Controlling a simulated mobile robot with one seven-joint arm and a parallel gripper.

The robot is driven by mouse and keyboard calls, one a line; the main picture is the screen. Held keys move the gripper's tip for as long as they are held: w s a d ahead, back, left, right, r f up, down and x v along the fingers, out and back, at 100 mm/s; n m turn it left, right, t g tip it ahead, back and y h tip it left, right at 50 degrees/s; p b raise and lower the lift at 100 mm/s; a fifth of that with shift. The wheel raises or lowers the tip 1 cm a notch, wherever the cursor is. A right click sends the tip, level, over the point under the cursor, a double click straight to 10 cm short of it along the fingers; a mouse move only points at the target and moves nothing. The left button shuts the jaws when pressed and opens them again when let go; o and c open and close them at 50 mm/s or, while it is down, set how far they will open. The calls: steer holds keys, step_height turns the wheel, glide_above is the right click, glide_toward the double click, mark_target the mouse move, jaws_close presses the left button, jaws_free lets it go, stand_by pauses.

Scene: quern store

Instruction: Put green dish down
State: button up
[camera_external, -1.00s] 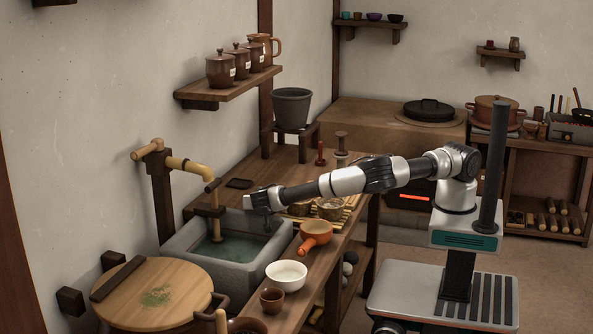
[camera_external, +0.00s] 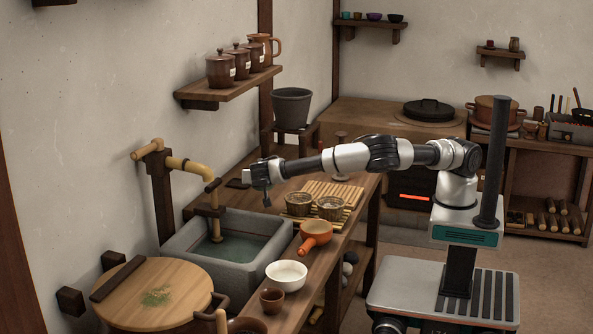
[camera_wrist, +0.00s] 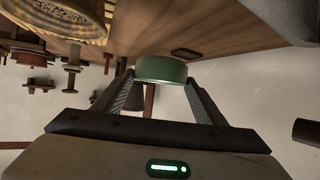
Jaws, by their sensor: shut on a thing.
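The green dish (camera_wrist: 160,69) is a small, shallow round thing seen side-on in the wrist view. My gripper (camera_wrist: 160,80) is shut on it, with one finger at each side. In the external view my gripper (camera_external: 267,190) is raised over the wooden counter (camera_external: 225,199), near the back edge of the stone basin. The dish cannot be made out in that view. In the wrist view the counter (camera_wrist: 225,42) lies across the top, and the dish shows against it and the wall.
The stone basin (camera_external: 185,250) holds water below the bamboo spout (camera_external: 190,167). A small dark slab (camera_external: 238,183) lies at the counter's back left. Two baskets (camera_external: 330,208) and a slatted mat (camera_external: 335,190) are to the right.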

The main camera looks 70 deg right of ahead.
steer(key=w+d+r+n+t+y, duration=0.2)
steer(key=w+d+r+n+t, duration=0.1)
steer(key=d, duration=0.8)
steer(key=n+t+y, duration=0.3)
steer(key=n, duration=0.1)
glide_above(283, 194)
step_height(283, 194, down, 2)
step_height(283, 194, down, 10)
steer(key=b, duration=0.2)
steer(key=shift+r+b, duration=0.2)
steer(key=shift+b, duration=0.1)
steer(key=shift+f, duration=0.2)
steer(key=o, duration=1.2)
steer(key=shift+c, duration=0.2)
